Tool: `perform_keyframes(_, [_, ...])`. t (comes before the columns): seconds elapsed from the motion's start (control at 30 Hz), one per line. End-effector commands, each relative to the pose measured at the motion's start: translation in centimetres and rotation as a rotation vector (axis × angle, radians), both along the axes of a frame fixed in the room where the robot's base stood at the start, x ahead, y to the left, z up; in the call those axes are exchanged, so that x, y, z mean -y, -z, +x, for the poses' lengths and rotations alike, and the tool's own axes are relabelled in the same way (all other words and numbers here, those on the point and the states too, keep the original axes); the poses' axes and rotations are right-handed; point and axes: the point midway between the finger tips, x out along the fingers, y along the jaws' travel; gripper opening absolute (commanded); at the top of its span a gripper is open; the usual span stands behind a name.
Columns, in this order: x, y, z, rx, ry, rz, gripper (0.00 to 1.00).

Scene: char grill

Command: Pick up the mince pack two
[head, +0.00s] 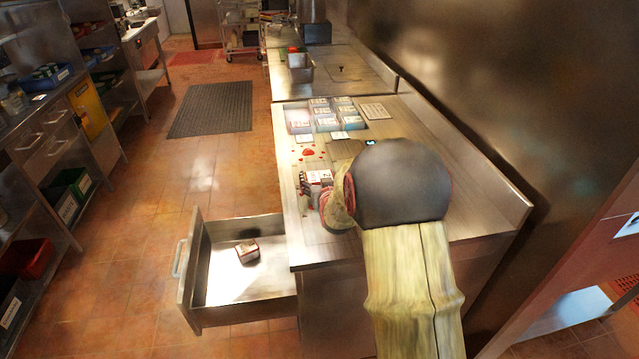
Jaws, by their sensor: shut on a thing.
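A small white and red mince pack (320,176) is at my gripper (309,188), low over the steel counter near its left edge. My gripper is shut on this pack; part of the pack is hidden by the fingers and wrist. I cannot read its number. A second similar pack (247,251) lies inside the open drawer, apart from my gripper. Several more packs (325,112) sit in rows farther back on the counter.
The open drawer (187,262) juts out left of the counter (375,147). Red marks (308,152) and white cards lie on the counter behind my gripper. A metal wall (500,90) bounds the right.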

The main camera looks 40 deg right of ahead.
Motion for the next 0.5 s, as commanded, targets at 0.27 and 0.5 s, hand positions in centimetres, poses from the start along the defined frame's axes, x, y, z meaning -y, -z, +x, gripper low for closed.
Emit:
perform_keyframes(0.27, [-2.9, -6.8, -3.9, 0.008, 0.0, -0.005, 0.34])
perform_keyframes(0.5, [-5.9, -8.8, -8.1, 0.004, 0.0, -0.003, 0.34])
